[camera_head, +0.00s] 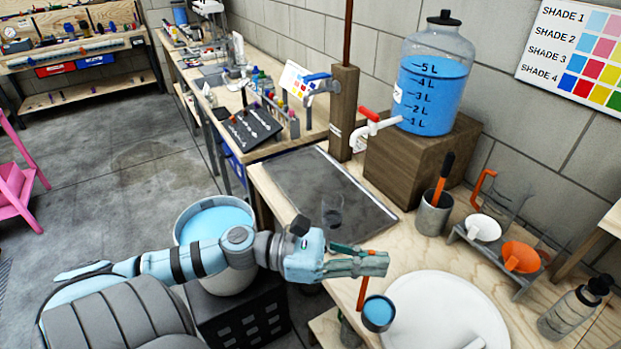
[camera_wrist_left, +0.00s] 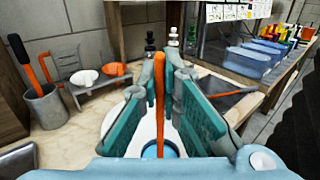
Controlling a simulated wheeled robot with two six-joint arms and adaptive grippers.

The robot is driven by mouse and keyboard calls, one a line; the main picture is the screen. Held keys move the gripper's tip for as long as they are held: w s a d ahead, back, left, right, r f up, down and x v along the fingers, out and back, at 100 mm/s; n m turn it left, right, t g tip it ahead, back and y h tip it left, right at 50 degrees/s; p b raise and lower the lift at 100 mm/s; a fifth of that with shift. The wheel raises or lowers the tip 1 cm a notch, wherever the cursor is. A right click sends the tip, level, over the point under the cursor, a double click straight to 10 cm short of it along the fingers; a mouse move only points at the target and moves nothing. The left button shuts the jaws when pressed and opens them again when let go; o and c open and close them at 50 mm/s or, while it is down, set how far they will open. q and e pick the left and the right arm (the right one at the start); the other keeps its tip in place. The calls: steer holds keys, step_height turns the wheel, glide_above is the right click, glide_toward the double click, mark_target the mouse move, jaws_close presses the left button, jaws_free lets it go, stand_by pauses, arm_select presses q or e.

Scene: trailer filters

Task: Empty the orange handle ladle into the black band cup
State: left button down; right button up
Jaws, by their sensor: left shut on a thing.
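My left gripper (camera_head: 376,262) is shut on the orange handle (camera_head: 362,294) of the ladle. Its fingers also show in the left wrist view (camera_wrist_left: 170,70), one on each side of the upright orange handle (camera_wrist_left: 159,105). The ladle's grey bowl (camera_head: 378,313) hangs below the gripper at the left edge of the white round plate, with blue liquid in it. A small clear cup (camera_head: 332,210) stands on the dark mat behind the gripper; I cannot make out a black band on it. Another cup-like vessel (camera_head: 350,331) is partly hidden beside the ladle. My right gripper is not in view.
A white round plate (camera_head: 450,305) covers the front of the bench. A blue-filled bucket (camera_head: 213,217) stands left of the bench.

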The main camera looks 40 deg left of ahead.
arm_select(q)
steer(key=w+a+r+n+t+y+b, duration=0.2)
steer(key=w+a+t+y+b, duration=0.15)
steer(key=w+a, duration=0.65)
steer(key=w+a+r+n+t+y+b, duration=0.2)
steer(key=w+a+r+n+b, duration=0.15)
steer(key=w+a, duration=0.6)
steer(key=a+f+n+y+b, duration=0.1)
steer(key=a+y+b, duration=0.1)
steer(key=a, duration=0.6)
steer(key=a+f+n+t+y+b, duration=0.1)
steer(key=a+f+y+b, duration=0.1)
steer(key=a, duration=0.7)
steer(key=shift+w+a+f, duration=0.25)
steer(key=shift+w+a, duration=0.05)
steer(key=shift+w, duration=0.15)
steer(key=shift+t, duration=0.25)
